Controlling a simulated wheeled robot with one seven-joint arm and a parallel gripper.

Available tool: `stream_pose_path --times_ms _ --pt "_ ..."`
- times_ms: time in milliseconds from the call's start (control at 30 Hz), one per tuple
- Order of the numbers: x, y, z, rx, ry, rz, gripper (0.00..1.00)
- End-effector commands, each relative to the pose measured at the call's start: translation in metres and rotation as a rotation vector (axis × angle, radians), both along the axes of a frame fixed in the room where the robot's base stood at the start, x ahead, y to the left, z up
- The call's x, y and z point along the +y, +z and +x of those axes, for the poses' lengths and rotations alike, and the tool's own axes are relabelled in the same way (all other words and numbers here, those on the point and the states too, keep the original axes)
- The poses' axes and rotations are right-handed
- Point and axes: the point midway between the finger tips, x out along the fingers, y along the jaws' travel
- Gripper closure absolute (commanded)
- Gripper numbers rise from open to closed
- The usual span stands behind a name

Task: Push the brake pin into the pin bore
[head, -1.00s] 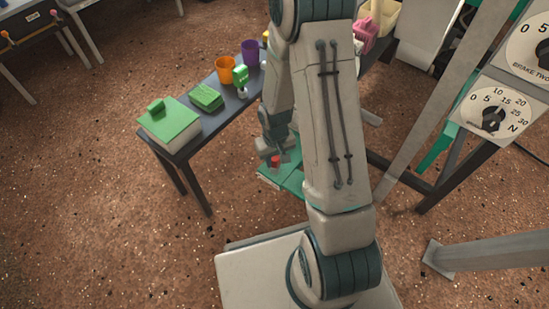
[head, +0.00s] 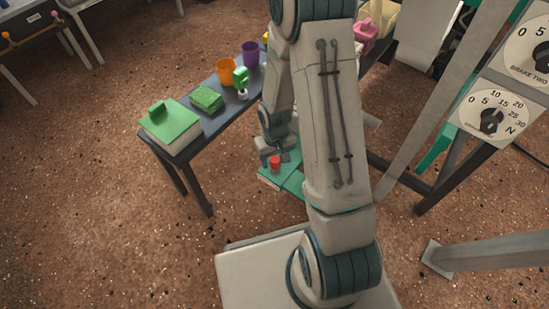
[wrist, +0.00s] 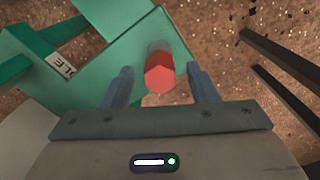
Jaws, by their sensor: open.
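The brake pin, a short piece with a red six-sided head (wrist: 159,76) and a grey far part, stands between my gripper's fingers in the wrist view. It also shows as a small red spot in the head view (head: 275,162). My gripper (wrist: 161,82) is open, with a gap between each finger and the red head. The pin stands at the green plate (wrist: 110,82), close to its edge. The pin bore is not visible; I cannot tell how deep the pin sits.
A dark bench (head: 215,120) at left carries a green-topped box (head: 170,128), a green sponge-like block (head: 206,98), an orange cup (head: 226,71) and a purple cup (head: 250,53). Dial panels (head: 493,115) stand at right. My arm covers much of the middle.

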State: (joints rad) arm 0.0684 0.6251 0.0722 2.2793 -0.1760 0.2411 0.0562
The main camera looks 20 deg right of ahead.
Motion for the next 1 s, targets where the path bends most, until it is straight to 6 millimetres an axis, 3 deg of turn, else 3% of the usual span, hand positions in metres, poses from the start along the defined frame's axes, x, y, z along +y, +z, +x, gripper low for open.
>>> stream_pose_path --times_ms 600,1000 --pt "0.0 0.04 0.0 0.001 0.0 0.0 0.47" --pt "0.0 0.042 0.0 0.0 0.0 0.0 0.47"
